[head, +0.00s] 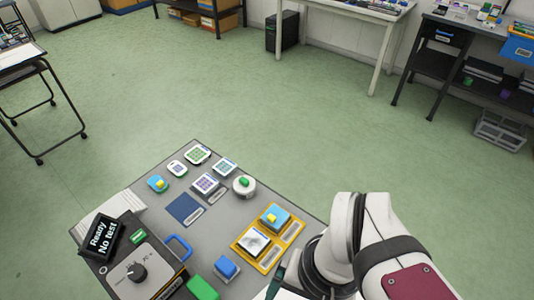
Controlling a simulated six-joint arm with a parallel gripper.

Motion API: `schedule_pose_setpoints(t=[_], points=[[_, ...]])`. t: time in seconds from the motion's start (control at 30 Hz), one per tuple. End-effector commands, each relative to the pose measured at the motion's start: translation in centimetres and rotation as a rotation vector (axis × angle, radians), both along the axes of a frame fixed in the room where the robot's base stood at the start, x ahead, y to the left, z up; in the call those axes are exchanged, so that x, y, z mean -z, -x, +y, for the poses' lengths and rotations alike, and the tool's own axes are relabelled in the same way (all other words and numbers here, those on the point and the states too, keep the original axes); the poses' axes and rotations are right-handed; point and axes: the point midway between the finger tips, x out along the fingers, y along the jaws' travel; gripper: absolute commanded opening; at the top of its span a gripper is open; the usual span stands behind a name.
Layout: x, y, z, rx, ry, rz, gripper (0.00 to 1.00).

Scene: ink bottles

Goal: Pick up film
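I cannot tell for certain which item is the film. A flat dark blue square (185,208) lies on the grey table. A whitish square piece (253,241) lies in the left part of a yellow tray (290,238). A blue block with a yellow top (273,218) sits in the tray's other part. Small white-framed squares with patterned faces (205,183) lie towards the back. My white arm enters at the bottom right, beside the tray. My gripper's fingertips do not show, so its state and anything in it are hidden.
A black display reading "Ready No test" (99,237) and a box with a dial (137,272) stand at the table's left front. A blue block (227,268), a green block (203,288) and a round white piece with a green top (244,185) stand nearby.

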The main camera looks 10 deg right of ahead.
Motion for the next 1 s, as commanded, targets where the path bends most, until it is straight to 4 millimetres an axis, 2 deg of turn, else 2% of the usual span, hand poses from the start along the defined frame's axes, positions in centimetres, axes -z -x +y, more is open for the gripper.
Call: schedule_pose_setpoints(t=[0.4,0.57,0.83,0.87,0.93,0.97,1.0], points=[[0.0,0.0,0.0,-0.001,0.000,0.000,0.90],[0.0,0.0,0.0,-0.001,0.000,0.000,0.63],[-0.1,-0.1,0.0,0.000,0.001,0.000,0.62],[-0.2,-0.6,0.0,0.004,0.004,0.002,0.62],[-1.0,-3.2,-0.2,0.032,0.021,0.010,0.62],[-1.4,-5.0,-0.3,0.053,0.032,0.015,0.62],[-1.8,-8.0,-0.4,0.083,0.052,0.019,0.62]])
